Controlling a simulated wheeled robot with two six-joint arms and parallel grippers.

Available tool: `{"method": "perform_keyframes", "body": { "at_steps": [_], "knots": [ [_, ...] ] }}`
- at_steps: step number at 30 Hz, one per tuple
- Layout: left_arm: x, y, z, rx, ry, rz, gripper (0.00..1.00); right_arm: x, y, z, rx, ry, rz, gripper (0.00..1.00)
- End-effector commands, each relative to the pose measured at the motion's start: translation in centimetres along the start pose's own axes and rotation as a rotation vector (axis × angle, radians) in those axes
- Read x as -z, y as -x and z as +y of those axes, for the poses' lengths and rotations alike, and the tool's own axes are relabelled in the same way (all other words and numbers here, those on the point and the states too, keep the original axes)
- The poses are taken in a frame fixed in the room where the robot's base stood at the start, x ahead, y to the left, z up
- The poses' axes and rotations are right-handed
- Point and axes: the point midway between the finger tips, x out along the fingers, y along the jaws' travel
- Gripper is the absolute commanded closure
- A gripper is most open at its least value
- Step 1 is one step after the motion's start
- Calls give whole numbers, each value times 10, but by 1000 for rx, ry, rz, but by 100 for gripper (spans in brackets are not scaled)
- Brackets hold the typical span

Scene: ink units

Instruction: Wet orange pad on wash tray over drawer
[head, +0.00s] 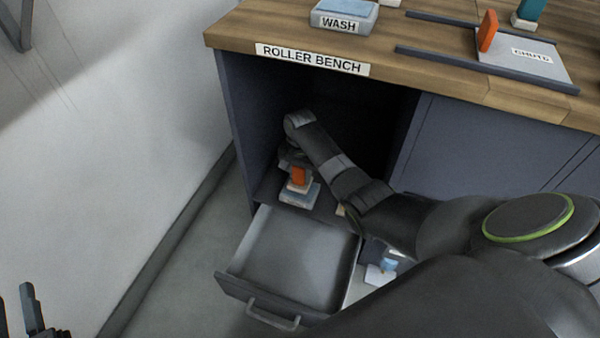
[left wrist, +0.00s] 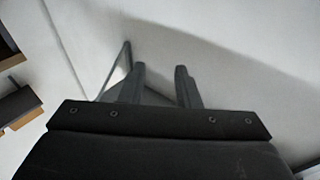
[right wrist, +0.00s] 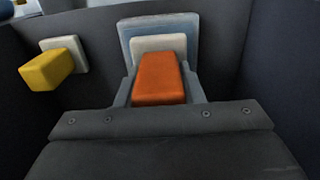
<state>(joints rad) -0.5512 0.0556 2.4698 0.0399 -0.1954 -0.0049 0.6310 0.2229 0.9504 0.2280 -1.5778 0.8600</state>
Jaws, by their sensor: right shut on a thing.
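My right gripper (head: 297,176) reaches into the open bay under the bench and is shut on the orange handle of the orange pad (head: 299,175). In the right wrist view the orange handle (right wrist: 160,78) sits between the fingers, with its pale pad base (right wrist: 160,43) below it. A blue-topped tray (head: 312,192) lies under the pad, on the bay floor behind the drawer; it also shows in the right wrist view (right wrist: 185,22). I cannot tell whether pad and tray touch. The drawer (head: 248,288) is pulled out and looks empty. My left gripper (left wrist: 160,75) is open and empty, away by the wall.
A yellow-handled pad (right wrist: 48,70) stands beside the tray. A blue-handled piece (head: 388,268) is right of the drawer. On the bench top (head: 420,60) are a blue WASH tray (head: 345,10) and another orange-handled piece (head: 488,30). Bay walls stand close around my right gripper.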

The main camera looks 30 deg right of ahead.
Motion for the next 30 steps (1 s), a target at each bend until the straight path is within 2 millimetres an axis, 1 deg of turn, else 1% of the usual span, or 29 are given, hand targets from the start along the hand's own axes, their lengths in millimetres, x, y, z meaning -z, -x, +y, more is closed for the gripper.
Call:
{"method": "perform_keyframes", "body": {
  "at_steps": [11, 21, 25, 30],
  "knots": [
    [46, 2, 3, -2, -43, 268, 71, 0, -6, 0, 1, 0, 1, 84],
    [86, 14, 8, -10, -80, 505, 71, 0, -11, 0, 1, 0, 1, 84],
    [97, 20, 10, -14, -92, 579, 71, 0, -12, 0, 1, 0, 1, 84],
    [106, 26, 12, -18, -101, 638, 71, 0, -13, 0, 0, 0, 1, 84]
  ]
}}
